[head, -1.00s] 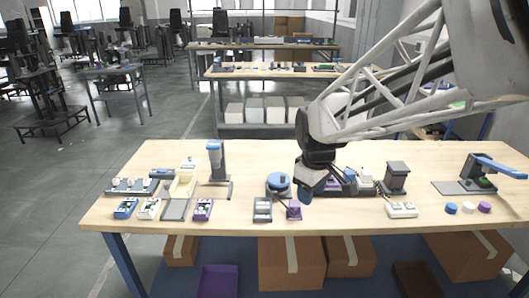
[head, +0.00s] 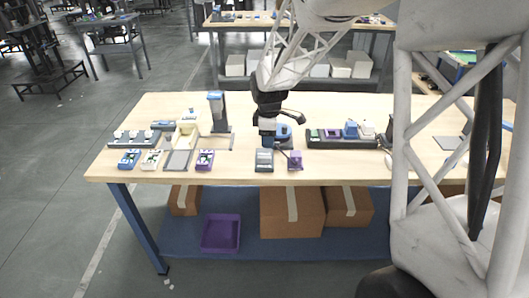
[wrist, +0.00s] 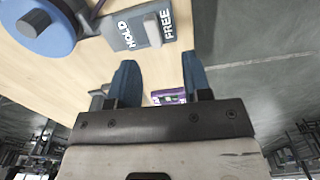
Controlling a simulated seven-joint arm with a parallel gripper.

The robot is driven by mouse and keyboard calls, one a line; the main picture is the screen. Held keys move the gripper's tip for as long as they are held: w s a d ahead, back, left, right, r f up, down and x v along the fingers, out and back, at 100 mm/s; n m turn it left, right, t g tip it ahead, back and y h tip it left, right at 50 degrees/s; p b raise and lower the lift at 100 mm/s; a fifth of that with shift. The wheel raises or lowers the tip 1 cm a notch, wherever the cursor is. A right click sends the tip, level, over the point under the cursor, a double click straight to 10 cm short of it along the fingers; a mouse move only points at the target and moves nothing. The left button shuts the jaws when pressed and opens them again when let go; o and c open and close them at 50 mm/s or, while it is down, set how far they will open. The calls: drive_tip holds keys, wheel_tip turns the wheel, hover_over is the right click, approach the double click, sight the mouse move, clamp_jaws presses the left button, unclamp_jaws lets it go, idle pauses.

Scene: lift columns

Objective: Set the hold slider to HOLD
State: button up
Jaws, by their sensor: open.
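The hold slider is a small dark grey plate (head: 264,160) near the table's front edge. In the wrist view the plate (wrist: 119,45) carries white HOLD and FREE lettering. Its pale slider knob (wrist: 152,30) sits between the two words, closer to FREE. My gripper (head: 267,143) is above the table, just behind or over the plate in the head view. In the wrist view my gripper (wrist: 161,82) shows two blue fingers wide apart with nothing held between them. The plate lies beyond the fingertips, not touching them.
A blue round dial (head: 284,132) stands just behind the plate, and a small purple block (head: 295,160) is to its right. A purple device (head: 204,160) is to its left, with a grey tray (head: 179,161) beyond. A dark rack (head: 340,138) stands at right.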

sight(264, 157)
drive_tip(key=shift+w+a+f+n, duration=0.4)
drive_tip(key=shift+w+a+f, duration=0.3)
drive_tip(key=shift+f, duration=0.1)
drive_tip(key=shift+f, duration=3.9)
clamp_jaws()
